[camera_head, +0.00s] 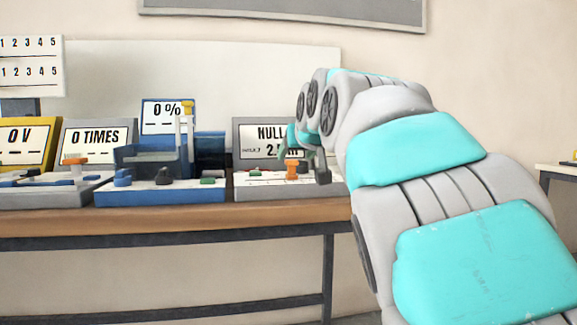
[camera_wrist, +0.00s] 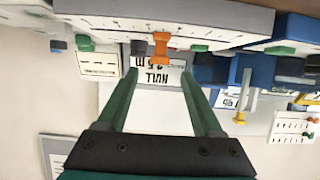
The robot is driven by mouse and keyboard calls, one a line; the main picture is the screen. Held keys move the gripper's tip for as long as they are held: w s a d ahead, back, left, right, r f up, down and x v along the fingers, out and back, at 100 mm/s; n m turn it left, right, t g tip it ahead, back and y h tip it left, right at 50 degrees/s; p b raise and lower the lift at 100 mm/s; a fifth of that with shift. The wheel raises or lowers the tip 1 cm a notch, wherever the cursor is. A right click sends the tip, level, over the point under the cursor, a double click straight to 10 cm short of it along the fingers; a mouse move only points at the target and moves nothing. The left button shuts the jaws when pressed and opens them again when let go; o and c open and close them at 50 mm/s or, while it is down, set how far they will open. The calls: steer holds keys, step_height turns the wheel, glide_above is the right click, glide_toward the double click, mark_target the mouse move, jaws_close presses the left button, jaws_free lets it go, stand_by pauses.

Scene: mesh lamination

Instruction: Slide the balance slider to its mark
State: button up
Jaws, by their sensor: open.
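An orange slider (camera_head: 292,170) stands on the light, marked top of a grey instrument (camera_head: 250,181) whose display reads NULL, with a partly hidden number below. The orange slider also shows in the upside-down wrist view (camera_wrist: 160,46), on the edge of the light panel. My gripper (camera_head: 303,163) is over this instrument, its fingers partly hidden by my arm in the head view. In the wrist view my gripper (camera_wrist: 160,62) is open, with a green finger on each side of the orange slider's position. Whether either finger touches it, I cannot tell. The slider's mark is not clear.
Left of it on the wooden bench (camera_head: 180,219) are a blue instrument (camera_head: 160,193) reading 0 %, a grey one (camera_head: 60,197) reading 0 TIMES with its own orange knob, and a yellow one (camera_head: 50,150).

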mark_target(293, 160)
steer(key=x, duration=0.7)
jaws_close()
stand_by(0.6)
stand_by(0.8)
